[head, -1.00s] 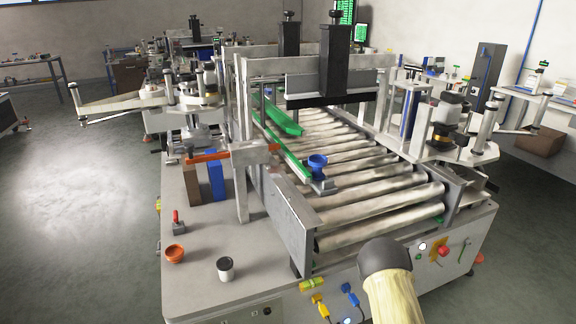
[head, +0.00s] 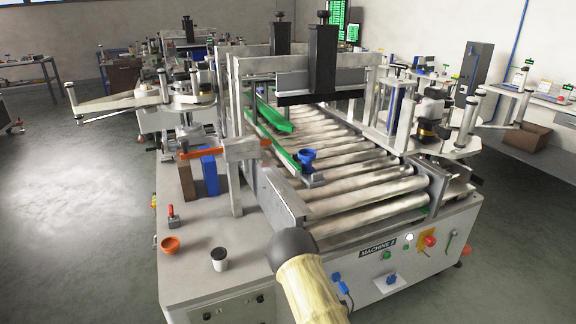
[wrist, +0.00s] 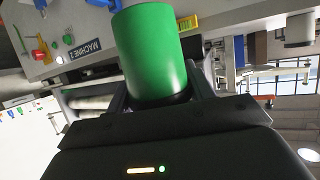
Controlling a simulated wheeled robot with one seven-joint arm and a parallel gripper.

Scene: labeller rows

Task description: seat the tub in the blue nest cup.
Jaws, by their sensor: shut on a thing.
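In the wrist view, my gripper (wrist: 160,92) is shut on a green tub (wrist: 152,45), a smooth round cylinder between the fingers. The blue nest cup (head: 307,156) stands on a small grey base at the left side of the roller bed in the head view. It looks empty, though its inside is hard to make out. My gripper and the green tub do not show in the head view, so their distance from the cup cannot be told.
Rollers (head: 375,205) lie right of the cup, with a green guide rail (head: 270,140) behind it. A grey side plate (head: 284,195) stands in front. A gantry (head: 300,64) spans the rollers.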

